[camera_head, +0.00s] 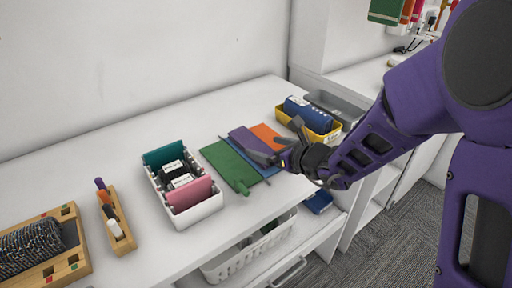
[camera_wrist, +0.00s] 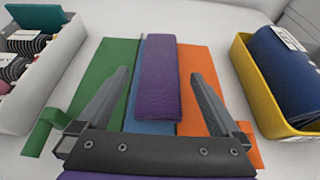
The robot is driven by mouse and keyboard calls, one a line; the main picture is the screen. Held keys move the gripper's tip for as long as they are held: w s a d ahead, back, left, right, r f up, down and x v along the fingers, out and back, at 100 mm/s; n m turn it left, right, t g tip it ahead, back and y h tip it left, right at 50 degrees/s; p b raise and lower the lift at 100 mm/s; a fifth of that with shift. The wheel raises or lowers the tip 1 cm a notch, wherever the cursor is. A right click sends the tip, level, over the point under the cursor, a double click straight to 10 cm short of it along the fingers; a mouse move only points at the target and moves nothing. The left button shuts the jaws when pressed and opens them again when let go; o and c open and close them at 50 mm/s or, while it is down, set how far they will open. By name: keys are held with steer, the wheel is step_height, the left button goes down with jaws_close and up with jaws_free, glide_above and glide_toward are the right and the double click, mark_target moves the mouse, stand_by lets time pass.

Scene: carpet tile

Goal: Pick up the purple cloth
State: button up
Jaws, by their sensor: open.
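The purple cloth (camera_wrist: 160,80) lies folded in a long strip on the counter, over a blue sheet (camera_wrist: 150,127) and between a green and an orange sheet. It also shows in the head view (camera_head: 247,140), partly hidden by my gripper. My gripper (camera_wrist: 160,80) is open, with one finger on each side of the cloth in the wrist view. In the head view my gripper (camera_head: 282,143) is low over the cloth's right end. I cannot tell whether the fingers touch the sheets.
A white basket (camera_head: 196,211) with teal and pink items stands left of the sheets. A yellow bin (camera_head: 325,136) with a blue roll stands on the right. Wooden holders (camera_head: 124,243) are at the left. The counter's front edge is close to the sheets.

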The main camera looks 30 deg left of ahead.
mark_target(256, 145)
steer(key=x, duration=0.4)
steer(key=shift+d+f, duration=0.1)
steer(key=shift+f, duration=0.3)
steer(key=shift+w+a+f, duration=0.15)
steer(key=shift+w+a, duration=0.25)
steer(key=shift+a, duration=0.1)
steer(key=c, duration=1.3)
